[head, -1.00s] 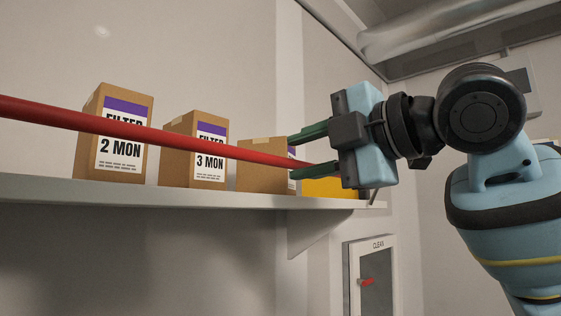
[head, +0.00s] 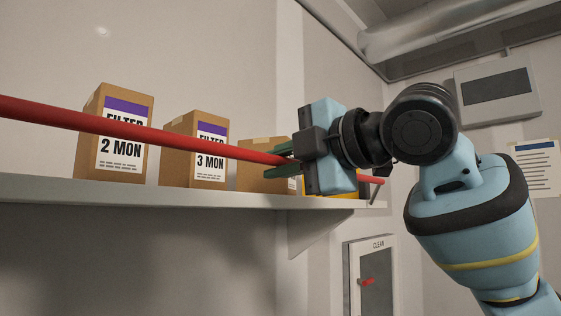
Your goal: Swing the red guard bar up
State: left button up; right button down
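The red guard bar (head: 130,131) runs in front of the shelf, from the left edge down toward the right. Its far end shows again to the right of my gripper. My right gripper (head: 279,160) is at the bar's right-hand part. One green finger is above the bar and one below, both close against it, and the gripper looks shut on it. The gripper's body hides a stretch of the bar. My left gripper is not in view.
Cardboard filter boxes marked 2 MON (head: 113,130) and 3 MON (head: 193,150) stand on the shelf (head: 150,192) behind the bar, with another box (head: 262,178) near my gripper. A panel marked CLEAN (head: 371,275) is below right.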

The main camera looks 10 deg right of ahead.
jog(key=shift+w+r+h, duration=0.1)
jog(key=shift+r+h, duration=0.05)
jog(key=shift+h, duration=0.15)
dwell(0.4)
jog(key=shift+w+a+r+g+h, duration=0.2)
jog(key=shift+w+a+g+h, duration=0.1)
jog(key=shift+g, duration=0.5)
jog(key=shift+w+a+r+g+h, duration=0.1)
jog(key=shift+w+a+g+h, duration=0.15)
jog(key=shift+w+g+h, duration=0.35)
jog(key=shift+w+a+r+g+h, duration=0.15)
jog(key=shift+a+g+h, duration=0.2)
jog(key=shift+g, duration=0.55)
jog(key=shift+w+d+f+h, duration=0.1)
jog(key=shift+h, duration=0.15)
jog(key=c, duration=1.5)
grip_release()
jog(key=shift+f, duration=0.1)
jog(key=shift+v, duration=3.9)
